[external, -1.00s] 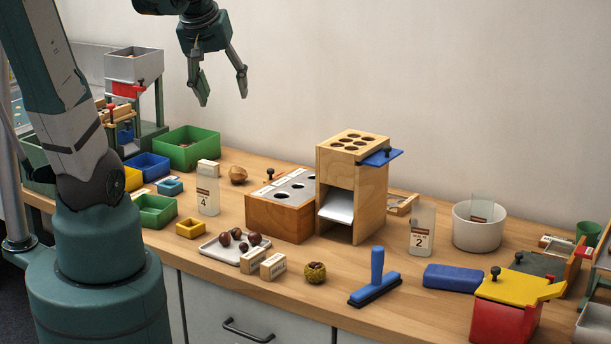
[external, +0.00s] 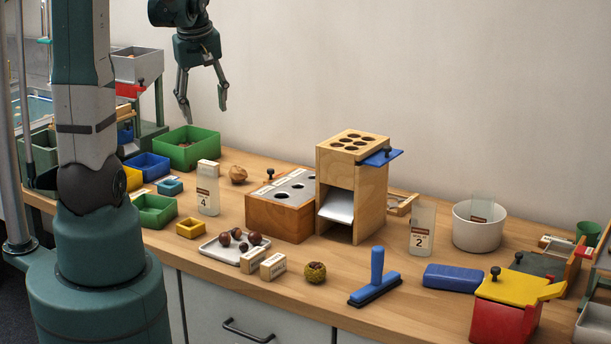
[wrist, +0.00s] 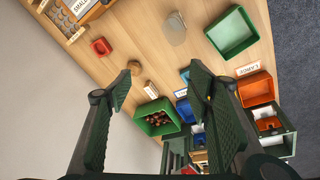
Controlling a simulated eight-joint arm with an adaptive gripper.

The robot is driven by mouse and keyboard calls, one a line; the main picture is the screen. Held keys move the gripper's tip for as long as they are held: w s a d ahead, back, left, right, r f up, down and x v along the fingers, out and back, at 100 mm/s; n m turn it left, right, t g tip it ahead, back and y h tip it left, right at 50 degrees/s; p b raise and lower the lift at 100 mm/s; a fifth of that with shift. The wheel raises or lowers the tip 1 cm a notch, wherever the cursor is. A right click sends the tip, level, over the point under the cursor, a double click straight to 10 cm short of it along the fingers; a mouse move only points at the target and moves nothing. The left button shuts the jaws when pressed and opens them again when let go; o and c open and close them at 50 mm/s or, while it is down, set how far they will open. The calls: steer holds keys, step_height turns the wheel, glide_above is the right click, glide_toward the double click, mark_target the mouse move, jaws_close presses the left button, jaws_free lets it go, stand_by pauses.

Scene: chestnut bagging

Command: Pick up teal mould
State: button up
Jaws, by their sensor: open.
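The teal mould (external: 169,187) is a small open box on the left part of the table, between a blue bin and a shallow green tray. In the wrist view the teal mould (wrist: 185,75) shows beside the right finger, which may cover part of it. My gripper (external: 203,110) is open and empty, high above the back left of the table. Its two spread fingers (wrist: 160,88) frame the wrist view, apart from the mould.
The blue bin (external: 148,167), green bin (external: 187,148), green tray (external: 155,208) and yellow box (external: 190,228) crowd around the mould. A clear bag marked 4 (external: 208,190) stands to its right. A wooden tower (external: 340,185) rises mid-table.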

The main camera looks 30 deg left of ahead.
steer(key=w+a+f+n+g, duration=0.15)
steer(key=a+f+n, duration=0.25)
steer(key=a+f, duration=0.45)
steer(key=n, duration=0.3)
glide_toward(175, 182)
steer(key=shift+w+a+g+h+b, duration=0.1)
steer(key=shift+w+g+h+b, duration=0.2)
steer(key=shift+w+g, duration=0.05)
steer(key=shift+a+f, duration=0.35)
steer(key=shift+f, duration=0.1)
steer(key=shift+f+b, duration=0.3)
steer(key=shift+f, duration=1)
steer(key=shift+s+d+f+b, duration=0.1)
steer(key=shift+f+b, duration=0.35)
steer(key=shift+f, duration=0.85)
steer(key=shift+d+f+b, duration=0.1)
steer(key=shift+f+b, duration=0.3)
steer(key=shift+f, duration=0.9)
